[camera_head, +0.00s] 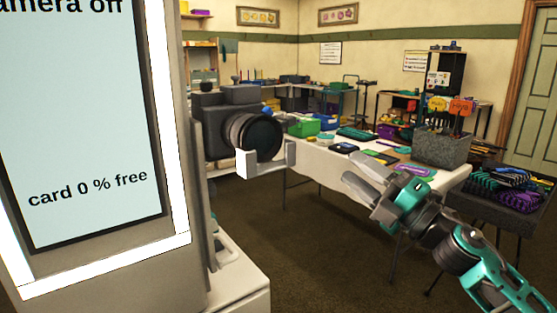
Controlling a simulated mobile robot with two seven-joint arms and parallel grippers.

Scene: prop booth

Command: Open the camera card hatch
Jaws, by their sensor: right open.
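A dark camera (221,130) with a large round lens (256,137) is mounted at the side of a grey booth, a little left of the middle. A white bracket (262,162) sits under and around its lens. The booth's screen (78,120) fills the left of the view and reads "camera off" in part and "card 0 % free". I cannot make out a card hatch from here. My right gripper (359,174) is open and empty, to the right of the camera and well apart from it. My left gripper is out of view.
A table with a white cloth (325,170) stands behind my right arm, carrying trays, flat items and a grey speckled box (444,147) with paddle signs. A dark table (510,204) with folded textiles is at the right. Brown floor (310,260) lies open in front.

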